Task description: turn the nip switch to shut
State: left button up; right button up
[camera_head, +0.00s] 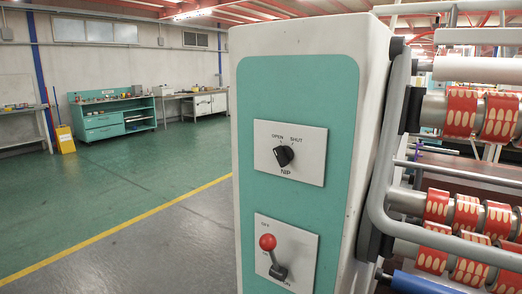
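The nip switch (284,156) is a small black rotary knob on a white plate (308,168). The plate is on the teal front panel of a white machine housing. The words OPEN and SHUT stand above the knob, OPEN to the left and SHUT to the right, with NIP below. The knob is too small for me to tell for certain which word it points to. Neither of my grippers is in view, and nothing touches the knob.
Below the switch, a red-ball lever (268,243) sticks out from a second white plate. A grey bent tube frame (378,205) and rollers with red tape rolls (461,112) stand to the right. The floor (150,210) on the left is clear; a teal workbench (112,117) stands far back.

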aim_at(284, 154)
jog(key=k, duration=0.5)
jog(key=u, duration=2.25)
jog(key=i, duration=0.6)
jog(key=z, duration=1.6)
